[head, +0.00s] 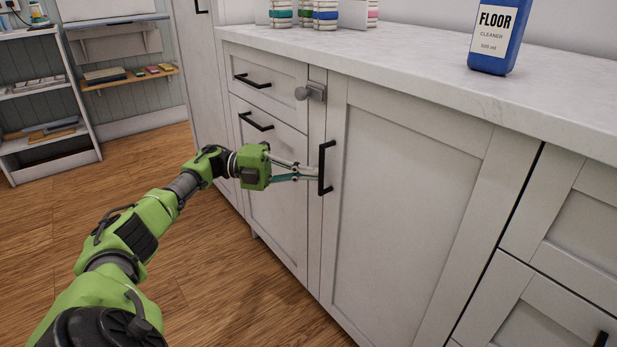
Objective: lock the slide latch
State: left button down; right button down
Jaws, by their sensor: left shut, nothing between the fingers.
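The slide latch (311,92) is a small grey metal piece with a round knob, near the top of the seam between the drawer front and the tall white cabinet door (405,190). My left gripper (318,172) is shut and empty, its fingertips at or just behind the black vertical handle (327,168) of that door, below the latch. Whether the fingers touch the handle I cannot tell. The door looks closed. My right gripper is not in view.
White drawers with black handles (252,81) stand left of the door. The counter (430,60) above holds a blue floor cleaner bottle (497,38) and several striped rolls or jars. A white shelf (45,100) stands far left. The wooden floor (215,285) in front is clear.

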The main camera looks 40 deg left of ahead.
aim_at(301, 94)
jog(key=j, duration=0.65)
jog(key=k+j, duration=0.1)
jog(key=j, duration=0.2)
jog(key=k+j, duration=0.1)
jog(key=j, duration=0.2)
